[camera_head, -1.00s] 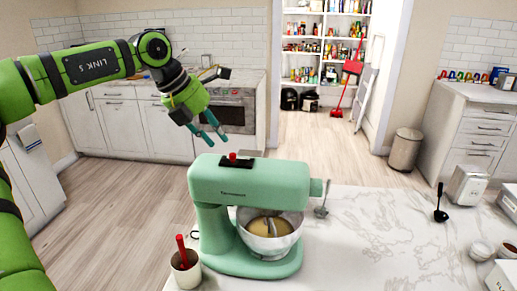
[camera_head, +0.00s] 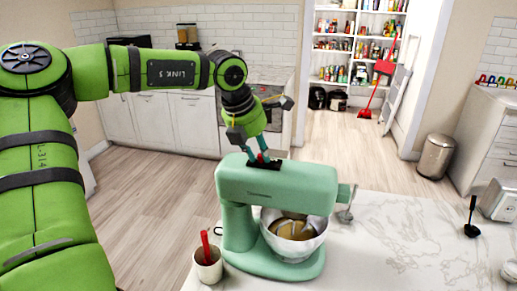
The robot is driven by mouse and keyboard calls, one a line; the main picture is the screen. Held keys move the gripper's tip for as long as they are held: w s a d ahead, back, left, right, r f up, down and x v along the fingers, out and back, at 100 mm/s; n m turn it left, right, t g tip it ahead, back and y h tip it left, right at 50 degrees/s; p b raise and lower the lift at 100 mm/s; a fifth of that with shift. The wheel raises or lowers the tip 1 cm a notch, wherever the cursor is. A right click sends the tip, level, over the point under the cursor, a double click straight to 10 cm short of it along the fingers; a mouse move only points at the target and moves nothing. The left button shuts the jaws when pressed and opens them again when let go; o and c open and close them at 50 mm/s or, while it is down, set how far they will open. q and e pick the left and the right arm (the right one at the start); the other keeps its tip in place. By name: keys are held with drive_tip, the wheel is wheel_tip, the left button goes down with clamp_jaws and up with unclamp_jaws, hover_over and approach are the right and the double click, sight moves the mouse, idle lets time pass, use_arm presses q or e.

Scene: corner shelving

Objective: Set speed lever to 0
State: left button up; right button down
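The green stand mixer (camera_head: 275,190) stands at the counter's near left edge. Its speed lever (camera_head: 260,158) is a small red knob in a black slot plate on top of the mixer head, partly hidden by my fingers. My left gripper (camera_head: 257,158) points down at this plate, its teal fingers apart on either side of the red knob. I cannot tell whether they touch it. The lever's exact setting is too small to read. My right gripper is not in view.
A steel bowl (camera_head: 305,244) with yellowish contents sits under the mixer head. A white cup (camera_head: 208,267) with a red-handled tool stands to its left. A black ladle (camera_head: 472,217) is on the right of the marble counter (camera_head: 400,250), whose middle is clear.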

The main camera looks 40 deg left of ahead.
use_arm(q)
clamp_jaws()
drive_tip(key=shift+s+a+b, duration=0.15)
drive_tip(key=shift+a+b, duration=0.25)
drive_tip(key=shift+a, duration=0.1)
drive_tip(key=shift+s+a, duration=0.2)
drive_tip(key=shift+a, duration=0.15)
unclamp_jaws()
drive_tip(key=shift+s, duration=0.1)
drive_tip(key=v, duration=1.2)
